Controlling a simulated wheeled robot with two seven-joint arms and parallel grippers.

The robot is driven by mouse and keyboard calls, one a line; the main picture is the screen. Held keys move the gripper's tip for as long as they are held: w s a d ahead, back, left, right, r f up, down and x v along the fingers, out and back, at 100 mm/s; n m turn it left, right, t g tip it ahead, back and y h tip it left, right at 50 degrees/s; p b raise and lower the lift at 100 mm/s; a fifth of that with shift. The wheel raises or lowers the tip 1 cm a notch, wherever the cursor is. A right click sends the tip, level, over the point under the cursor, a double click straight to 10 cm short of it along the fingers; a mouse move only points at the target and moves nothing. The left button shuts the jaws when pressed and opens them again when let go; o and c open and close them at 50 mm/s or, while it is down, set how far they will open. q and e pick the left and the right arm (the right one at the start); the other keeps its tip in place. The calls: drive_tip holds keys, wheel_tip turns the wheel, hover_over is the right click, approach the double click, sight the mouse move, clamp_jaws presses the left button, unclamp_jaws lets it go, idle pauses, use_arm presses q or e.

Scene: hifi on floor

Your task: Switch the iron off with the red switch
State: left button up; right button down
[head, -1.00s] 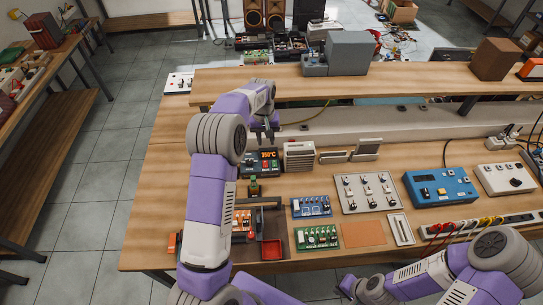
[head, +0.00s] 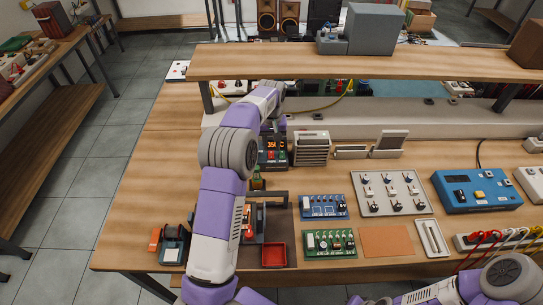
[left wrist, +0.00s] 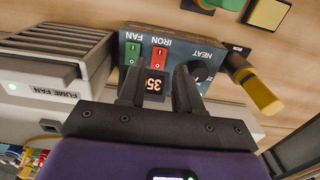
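The soldering station (head: 273,160) is a dark blue-grey box standing on the bench below the shelf. In the left wrist view its panel (left wrist: 178,48) has a red switch (left wrist: 158,54) labelled IRON, a green switch (left wrist: 133,53) labelled FAN, a black HEAT knob (left wrist: 199,73) and a lit display (left wrist: 155,84) reading about 35. My left gripper (left wrist: 158,90) is open and empty, its fingers in front of the panel on either side of the display. The red switch lies just beyond the fingertips; contact is not clear. In the head view my arm partly hides the gripper.
The grey fume fan (head: 311,147) stands close beside the station. A yellow-handled tool (left wrist: 258,92) sits at the panel's other side. The wooden shelf (head: 400,67) hangs above. Circuit boards (head: 324,206) and a blue instrument (head: 477,190) lie nearer the front.

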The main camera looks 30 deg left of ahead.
sight(271, 158)
use_arm(q)
wheel_tip(271, 158, down, 5)
drive_tip(key=shift+f+b, duration=0.2)
drive_tip(key=shift+b, duration=0.3)
